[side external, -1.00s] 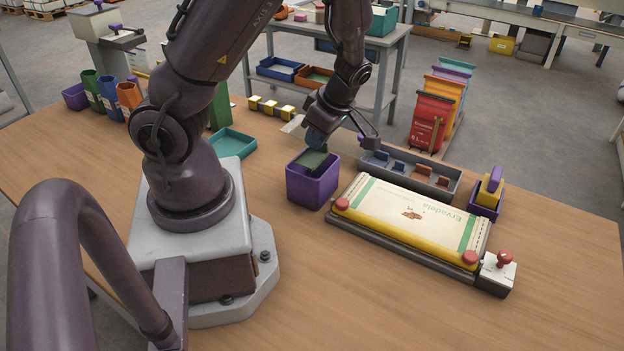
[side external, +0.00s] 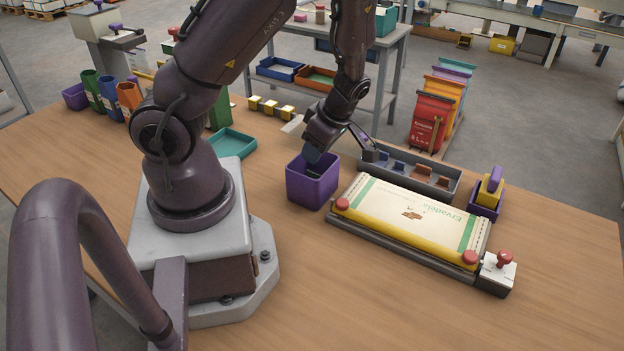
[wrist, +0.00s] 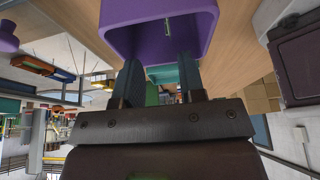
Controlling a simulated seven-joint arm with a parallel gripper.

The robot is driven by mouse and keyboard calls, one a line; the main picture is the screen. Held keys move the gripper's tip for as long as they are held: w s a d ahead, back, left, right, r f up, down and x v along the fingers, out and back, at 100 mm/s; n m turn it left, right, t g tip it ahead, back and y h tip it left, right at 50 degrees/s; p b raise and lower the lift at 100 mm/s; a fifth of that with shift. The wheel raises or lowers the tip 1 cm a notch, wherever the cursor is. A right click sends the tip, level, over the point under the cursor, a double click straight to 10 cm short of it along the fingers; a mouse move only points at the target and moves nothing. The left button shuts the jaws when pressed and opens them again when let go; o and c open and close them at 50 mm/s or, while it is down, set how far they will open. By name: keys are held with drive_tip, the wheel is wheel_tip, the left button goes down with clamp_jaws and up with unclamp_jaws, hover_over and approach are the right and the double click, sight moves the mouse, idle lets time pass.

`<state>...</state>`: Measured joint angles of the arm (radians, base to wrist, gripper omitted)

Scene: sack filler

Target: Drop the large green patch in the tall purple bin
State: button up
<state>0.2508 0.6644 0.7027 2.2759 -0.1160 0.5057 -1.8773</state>
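The tall purple bin (side external: 312,184) stands upright on the table, left of the long sack, and its open mouth fills the top of the wrist view (wrist: 208,22). My gripper (side external: 312,155) is over the bin's mouth, pointing down. In the wrist view its two blue fingers (wrist: 160,70) are apart with nothing held between them. A thin greenish strip (wrist: 167,28) shows inside the bin, seemingly the large green patch seen edge-on. Most of it is hidden by the bin walls and the view angle.
A grey tray (side external: 450,190) with small patches lies right of the bin. A yellow-and-white sack (side external: 410,215) lies in front of it. A teal tray (side external: 232,143) is to the left. A small purple holder (side external: 484,210) stands at the right.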

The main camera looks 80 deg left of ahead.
drive_tip(key=v, duration=1.3)
drive_tip(key=shift+s, duration=0.1)
drive_tip(key=s+d+r+m+t+h, duration=0.25)
drive_tip(key=d+m, duration=0.65)
drive_tip(key=m, duration=1)
drive_tip(key=s+d+r+m+t, duration=0.3)
drive_tip(key=r+m+t, duration=0.3)
drive_tip(key=r+m, duration=0.2)
wheel_tip(320, 180, up, 2)
drive_tip(key=shift+s+r+h, duration=0.2)
drive_tip(key=shift+s+h, duration=0.15)
drive_tip(key=shift+s, duration=0.45)
